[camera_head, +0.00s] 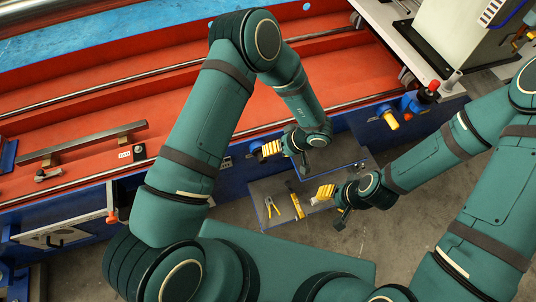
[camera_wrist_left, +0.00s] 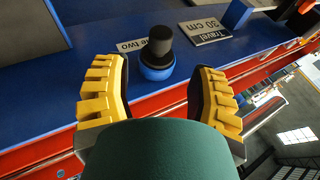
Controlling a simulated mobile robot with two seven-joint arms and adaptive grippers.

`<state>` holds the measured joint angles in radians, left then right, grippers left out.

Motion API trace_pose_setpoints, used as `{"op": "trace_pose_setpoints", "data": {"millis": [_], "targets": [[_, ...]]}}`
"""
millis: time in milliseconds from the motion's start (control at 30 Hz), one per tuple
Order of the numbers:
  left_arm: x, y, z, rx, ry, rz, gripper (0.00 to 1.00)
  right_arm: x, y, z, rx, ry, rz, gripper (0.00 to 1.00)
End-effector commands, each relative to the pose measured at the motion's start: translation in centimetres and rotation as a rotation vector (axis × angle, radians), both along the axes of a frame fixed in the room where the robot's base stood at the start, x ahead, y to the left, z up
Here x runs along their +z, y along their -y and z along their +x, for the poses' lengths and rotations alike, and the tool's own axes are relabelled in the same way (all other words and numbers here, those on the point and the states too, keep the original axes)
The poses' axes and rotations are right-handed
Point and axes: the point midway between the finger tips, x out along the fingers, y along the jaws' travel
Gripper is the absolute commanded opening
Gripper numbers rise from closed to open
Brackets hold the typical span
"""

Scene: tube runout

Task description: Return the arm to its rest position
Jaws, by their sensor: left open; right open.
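My left arm comes in from the left, bends at a raised elbow and reaches down over the front edge of the blue and red machine bed (camera_head: 190,95). My left gripper (camera_head: 272,149) has yellow fingers. In the left wrist view the left gripper (camera_wrist_left: 160,88) is open with nothing between its fingers. Beyond them a black knob on a blue base (camera_wrist_left: 157,55) stands on a blue surface, apart from the fingers. My right gripper (camera_head: 328,192) is open and empty beside the tool tray, at the lower right of the left one.
A grey tool tray (camera_head: 255,192) with yellow-handled pliers (camera_head: 271,207) lies below my left gripper. A metal bar (camera_head: 85,142) lies on the bed. A red-topped blue fixture (camera_head: 420,96) is at right. A "Travel 30 cm" plate (camera_wrist_left: 206,31) is behind the knob.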

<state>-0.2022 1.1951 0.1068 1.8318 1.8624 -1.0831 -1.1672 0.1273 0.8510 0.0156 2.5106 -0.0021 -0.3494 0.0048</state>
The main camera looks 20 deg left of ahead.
Motion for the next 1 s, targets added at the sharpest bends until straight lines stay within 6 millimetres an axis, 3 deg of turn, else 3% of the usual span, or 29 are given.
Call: {"op": "trace_pose_setpoints", "data": {"millis": [267,700,1000], "targets": [[2.6,1.8,0.0,0.001,0.000,0.001,0.58,0.0,0.0,0.0,0.000,0.000,0.000,0.47],[2.8,1.9,0.0,0.001,-0.001,0.000,0.58,0.0,0.0,0.0,0.000,-0.001,0.000,0.47],[2.1,-0.8,2.2,-0.090,0.181,-0.081,0.58,0.0,0.0,-0.1,0.001,-0.002,0.000,0.47]]}}
